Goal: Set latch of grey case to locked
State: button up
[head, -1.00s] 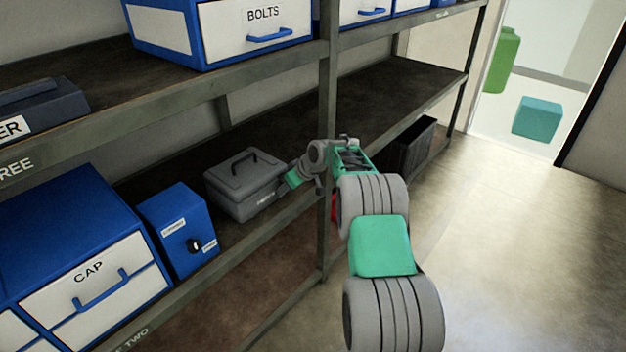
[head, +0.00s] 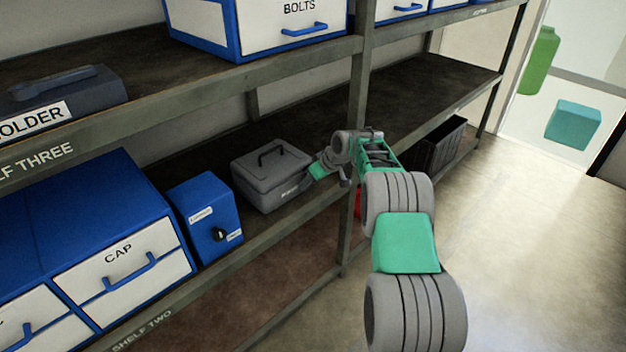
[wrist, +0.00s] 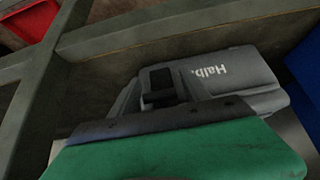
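My gripper (head: 318,171) is at the case's right front corner in the head view. Its green and dark finger (wrist: 175,135) fills the bottom of the wrist view and hides the lower case. Whether it touches the case or latch, and its opening, are unclear.
A blue box with a black knob (head: 205,215) stands left of the case, and blue-and-white CAP drawers (head: 120,262) beyond it. A shelf upright (head: 357,110) rises close behind my arm. A black crate (head: 440,150) is farther right. The floor at right is clear.

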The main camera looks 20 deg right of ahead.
jog(key=v, duration=0.7)
jog(key=shift+s+d+r+p, duration=0.15)
jog(key=shift+d+r+p, duration=0.05)
jog(key=shift+r+p, duration=0.15)
jog(key=s+a+r+m+g+h+p, duration=0.1)
jog(key=s+a+r+p, duration=0.25)
jog(key=s+r, duration=0.35)
jog(key=s+a+r+m+p, duration=0.1)
jog(key=s+a+r+p, duration=0.2)
jog(key=s+r+p, duration=0.45)
jog(key=s+a+r+m+g+h+p, duration=0.1)
jog(key=s+r+m+p, duration=0.1)
jog(key=s, duration=1)
jog(key=s+a+r+m+h+p, duration=0.1)
jog(key=s+r, duration=0.3)
jog(key=s, duration=0.8)
jog(key=shift+a+r+m+g+p, duration=0.25)
jog(key=shift+a+m+g+p, duration=0.15)
jog(key=shift+p, duration=0.5)
